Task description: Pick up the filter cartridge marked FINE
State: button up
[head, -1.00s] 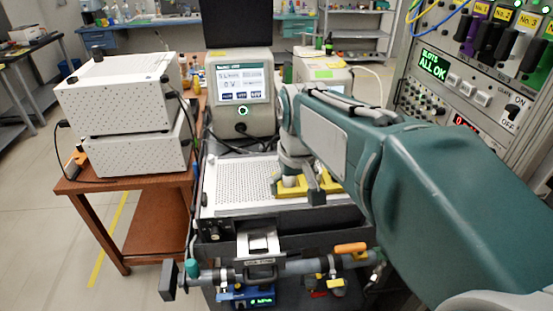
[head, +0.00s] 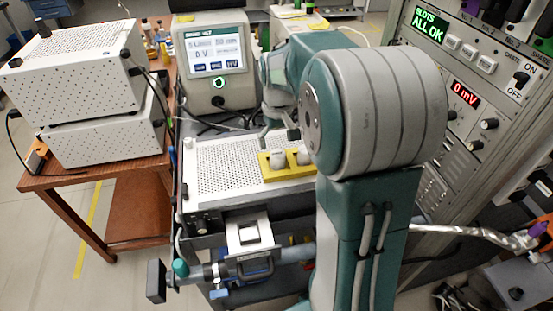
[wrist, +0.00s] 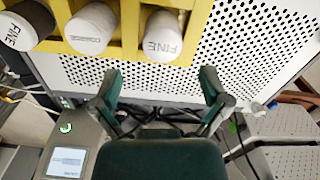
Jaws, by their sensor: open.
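A yellow rack (head: 267,176) stands on the perforated white top and holds white cartridges (head: 278,161). In the wrist view the rack (wrist: 128,20) runs along the top edge. The cartridge at its right (wrist: 163,38) is marked FINE. A middle cartridge (wrist: 92,28) has a label too small to read. A third cartridge at the far left (wrist: 18,32), with a dark part, also reads FINE. My gripper (wrist: 160,90) is open and empty, apart from the cartridges. In the head view my gripper (head: 277,137) is just behind the rack, partly hidden by my arm.
The perforated white box (head: 215,165) has bare top left of the rack. A meter with a screen (head: 215,62) stands behind it. Two stacked white boxes (head: 85,85) stand on a brown table at left. An instrument panel (head: 465,75) stands at right.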

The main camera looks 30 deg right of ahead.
aim_at(277, 153)
jog(key=f, duration=0.5)
jog(key=shift+s+a+f, duration=0.1)
jog(key=shift+s+a, duration=0.1)
jog(key=shift+s, duration=0.15)
jog(key=c, duration=1.2)
